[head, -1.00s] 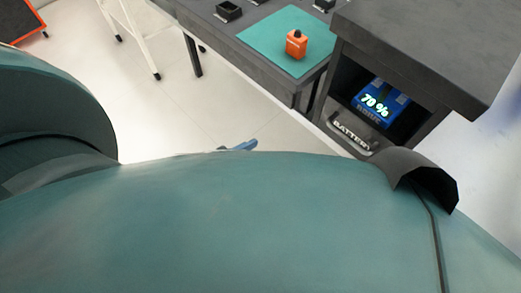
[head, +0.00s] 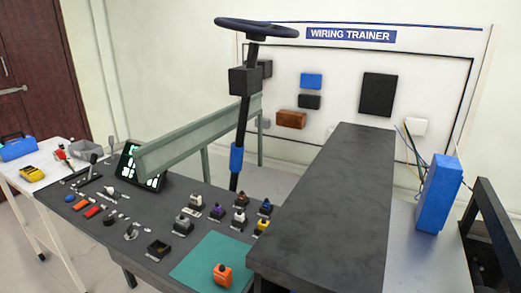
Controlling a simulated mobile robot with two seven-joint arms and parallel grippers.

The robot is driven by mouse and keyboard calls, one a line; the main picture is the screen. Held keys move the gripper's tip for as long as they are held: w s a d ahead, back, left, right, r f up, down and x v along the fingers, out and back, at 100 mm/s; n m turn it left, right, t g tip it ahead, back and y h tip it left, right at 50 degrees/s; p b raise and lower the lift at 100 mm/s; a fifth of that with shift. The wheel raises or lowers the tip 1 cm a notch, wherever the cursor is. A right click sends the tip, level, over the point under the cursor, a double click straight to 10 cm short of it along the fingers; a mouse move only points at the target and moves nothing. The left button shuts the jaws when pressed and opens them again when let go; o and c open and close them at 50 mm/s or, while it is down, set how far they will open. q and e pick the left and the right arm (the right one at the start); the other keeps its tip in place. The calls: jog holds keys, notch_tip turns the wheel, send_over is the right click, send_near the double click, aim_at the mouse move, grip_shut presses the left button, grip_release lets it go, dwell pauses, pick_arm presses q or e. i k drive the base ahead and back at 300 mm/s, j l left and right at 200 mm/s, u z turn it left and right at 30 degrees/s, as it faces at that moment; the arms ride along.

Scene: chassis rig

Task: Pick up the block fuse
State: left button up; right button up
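I cannot tell for sure which part is the block fuse. A small orange block (head: 222,276) with a dark knob on top stands upright on the teal mat (head: 195,262) at the front of the dark table. Behind it on the table are several similar small blocks with different tops, among them a yellow one (head: 262,228), a purple one (head: 217,213) and a grey one (head: 182,226). An open black box (head: 158,250) sits left of the mat. Neither of my grippers is in view.
The dark table (head: 150,270) holds several small loose parts and a tablet (head: 140,168). A steering wheel (head: 256,29) on a column rises behind. A higher dark top (head: 330,200) stands right of the mat. A white side table (head: 50,190) is at left.

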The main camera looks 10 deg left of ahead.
aim_at(196, 200)
jog(key=j+z, duration=0.9)
jog(key=k+j+z, duration=0.15)
jog(key=j, duration=0.35)
jog(key=j+z, duration=0.1)
jog(key=j, duration=0.35)
